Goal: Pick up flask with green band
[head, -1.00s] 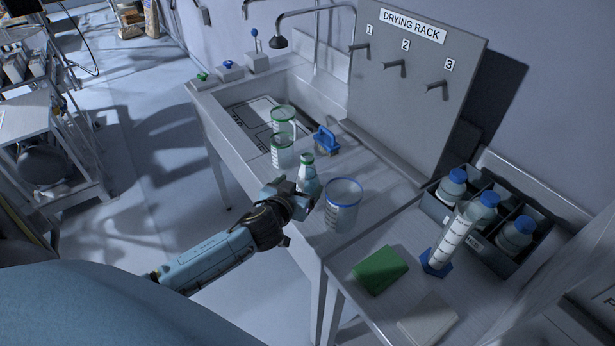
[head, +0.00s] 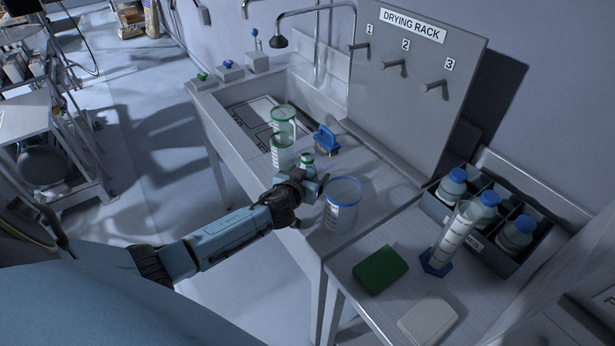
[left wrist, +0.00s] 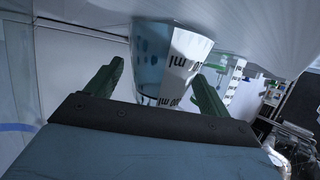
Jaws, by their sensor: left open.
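The flask with the green band (head: 307,159) stands on the bench by the sink. Only its neck and green band show in the head view; my left gripper hides its body. My left gripper (head: 313,184) is open in front of the flask. In the left wrist view, the open green fingers of the gripper (left wrist: 157,70) lie to either side of a clear vessel with a white "ml" label (left wrist: 183,55), which looks like the flask. Its band does not show there, and I cannot tell whether the fingers touch it. My right gripper is not in view.
A blue-rimmed beaker (head: 342,208) stands close to the right of my left gripper. Two green-rimmed vessels, a beaker (head: 281,153) and a jug (head: 284,118), stand behind left.

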